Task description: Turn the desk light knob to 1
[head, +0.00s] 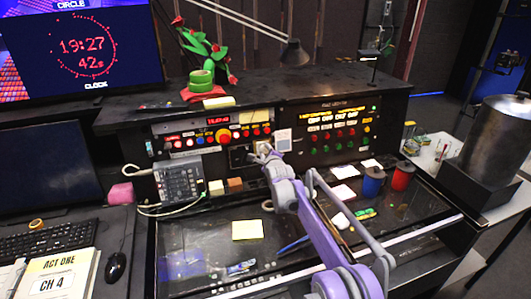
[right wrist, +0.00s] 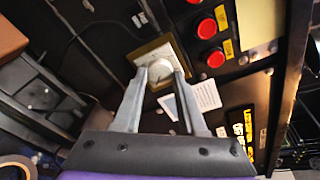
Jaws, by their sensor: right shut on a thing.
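The light-coloured round knob (right wrist: 160,69) sits on a square tan-edged plate (right wrist: 155,50) on the console panel in the right wrist view. My right gripper (right wrist: 160,80) has one finger on each side of it and is shut on it. In the head view my right gripper (head: 264,152) reaches the panel's middle and hides most of the knob. The knob's pointer and setting are too small to read. My left gripper is out of view.
A white label card (head: 283,140) is right beside the gripper; it also shows in the right wrist view (right wrist: 198,98). Red buttons (right wrist: 207,28) are close by. Blue (head: 373,182) and red (head: 402,177) cups stand to the right.

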